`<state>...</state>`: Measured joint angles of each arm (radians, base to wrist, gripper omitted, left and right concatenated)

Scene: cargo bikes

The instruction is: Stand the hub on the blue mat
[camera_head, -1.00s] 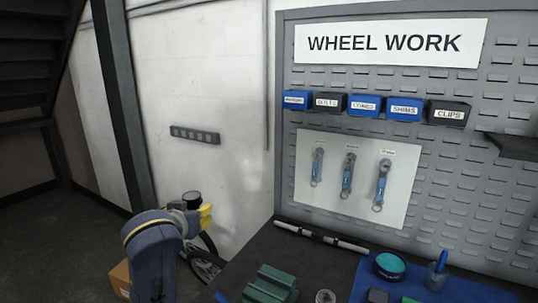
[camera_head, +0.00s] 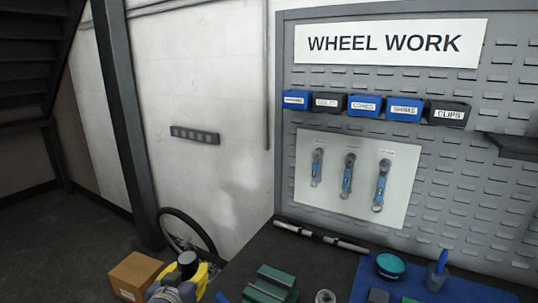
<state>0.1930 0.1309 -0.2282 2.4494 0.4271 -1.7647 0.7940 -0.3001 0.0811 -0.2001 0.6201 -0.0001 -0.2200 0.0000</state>
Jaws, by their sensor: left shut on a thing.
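The blue mat (camera_head: 455,291) lies on the bench at the lower right, cut off by the frame's bottom edge. The hub is well left of the mat and apart from it. My right gripper is not in view.
A green vise-like block (camera_head: 270,286) sits on the dark bench (camera_head: 300,262) between gripper and mat. A rod (camera_head: 320,237) lies behind. A cardboard box (camera_head: 132,275) is at the left.

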